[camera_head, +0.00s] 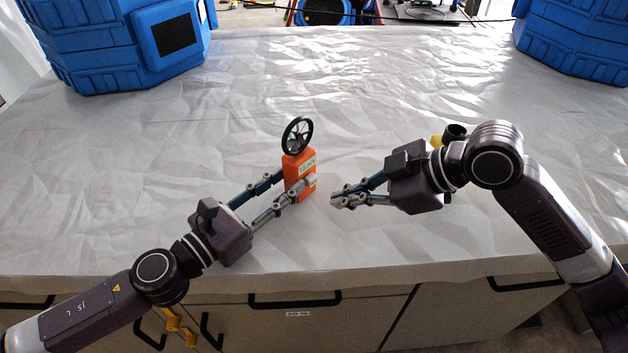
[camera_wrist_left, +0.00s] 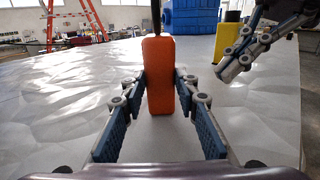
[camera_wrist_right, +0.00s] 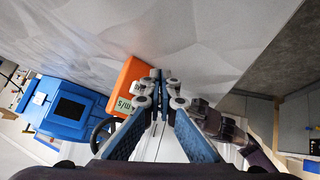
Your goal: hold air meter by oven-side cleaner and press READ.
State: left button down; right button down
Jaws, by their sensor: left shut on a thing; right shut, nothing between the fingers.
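The orange air meter (camera_head: 292,165) has a black fan ring (camera_head: 298,135) on top and a pale display on its face. It stands about upright above or on the white surface; I cannot tell whether it touches. My left gripper (camera_head: 292,187) is shut on its sides, also seen in the left wrist view, where the meter's plain orange back (camera_wrist_left: 160,75) shows. My right gripper (camera_head: 336,200) is shut and empty, just right of the meter. In the right wrist view its fingertips (camera_wrist_right: 161,76) are close beside the meter's display side (camera_wrist_right: 123,104). The READ button cannot be made out.
Large blue machines stand at the back left (camera_head: 120,40) and back right (camera_head: 580,40) of the white table (camera_head: 180,130); I cannot tell which is the cleaner. A yellow-and-black object (camera_head: 437,140) is partly hidden behind my right gripper. The table's middle is clear.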

jog(key=shift+s+d, duration=0.7)
pick_arm(q)
jog(key=c, duration=1.4)
grip_release()
